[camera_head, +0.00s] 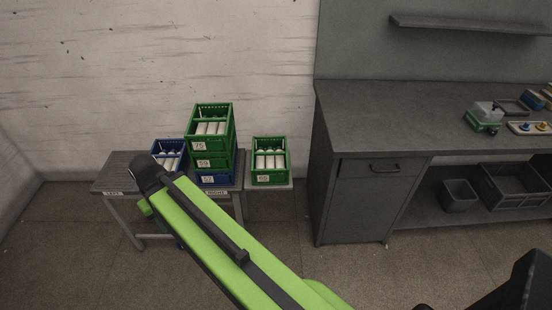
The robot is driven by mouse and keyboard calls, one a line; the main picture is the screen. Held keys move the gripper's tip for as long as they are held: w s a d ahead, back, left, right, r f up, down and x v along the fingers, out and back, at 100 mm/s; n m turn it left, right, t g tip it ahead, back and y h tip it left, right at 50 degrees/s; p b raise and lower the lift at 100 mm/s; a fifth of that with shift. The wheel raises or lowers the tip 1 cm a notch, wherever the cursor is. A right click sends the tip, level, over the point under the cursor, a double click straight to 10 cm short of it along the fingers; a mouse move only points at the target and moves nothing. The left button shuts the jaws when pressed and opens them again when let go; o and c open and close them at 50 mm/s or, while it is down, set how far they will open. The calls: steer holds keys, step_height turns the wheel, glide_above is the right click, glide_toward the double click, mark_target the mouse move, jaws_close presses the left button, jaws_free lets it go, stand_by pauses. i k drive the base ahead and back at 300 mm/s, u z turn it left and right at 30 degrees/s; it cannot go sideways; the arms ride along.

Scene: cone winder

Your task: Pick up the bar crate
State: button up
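Several small crates with white cylinders stand at the low grey table by the wall. A green crate marked 75 (199,146) tops a stack. Under it are another green crate (227,161) and a blue crate (228,178). A blue crate (168,146) stands to the left, partly hidden by my arm. A single green crate (270,178) stands to the right on a separate grey surface. I cannot tell which one is the bar crate. My green and black arm crosses the foreground towards the table; my gripper does not show.
The low table (118,172) bears LEFT and RIGHT labels. A grey workbench (385,128) stands to the right, with small items on top and a bin (459,196) and dark crate (513,187) on its lower shelf. The floor before the table is clear.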

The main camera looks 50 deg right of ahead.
mark_target(269, 167)
steer(key=z, duration=0.15)
steer(key=i, duration=0.85)
steer(key=u, duration=0.35)
